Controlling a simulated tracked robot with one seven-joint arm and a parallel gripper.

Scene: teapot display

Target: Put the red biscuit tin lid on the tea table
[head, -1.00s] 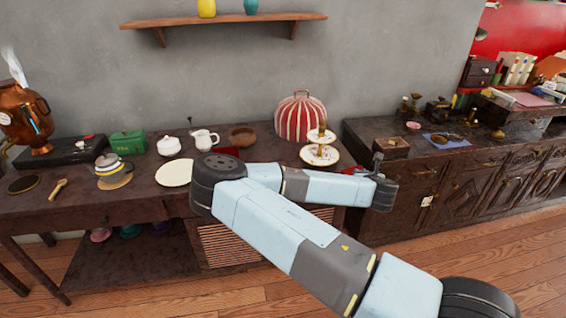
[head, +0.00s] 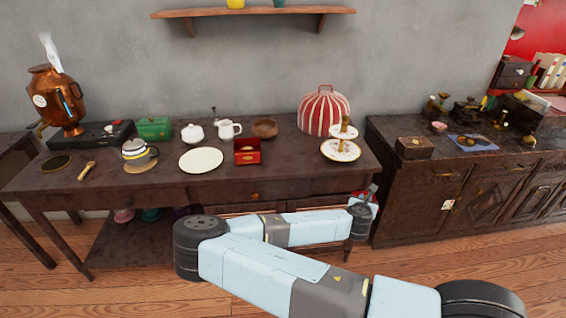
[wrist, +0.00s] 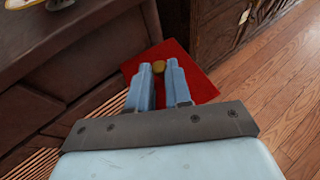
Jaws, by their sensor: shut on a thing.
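The red biscuit tin lid (wrist: 200,86) is a flat red square with a gold knob, seen below my fingers in the wrist view. My gripper (wrist: 158,67) is shut on it at the knob. In the head view my gripper (head: 364,203) is low, in front of the right end of the tea table, and only a bit of red shows there. The lid is in the air beside the table's front. The tea table (head: 290,187) is long and dark. An open red tin (head: 247,152) stands on it.
A cream plate (head: 201,160) lies left of the tin. A striped dome (head: 324,112) and a tiered stand (head: 340,149) occupy the table's right end. Bare tabletop shows along the front. A dark cabinet (head: 408,195) stands to the right, across a narrow gap.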

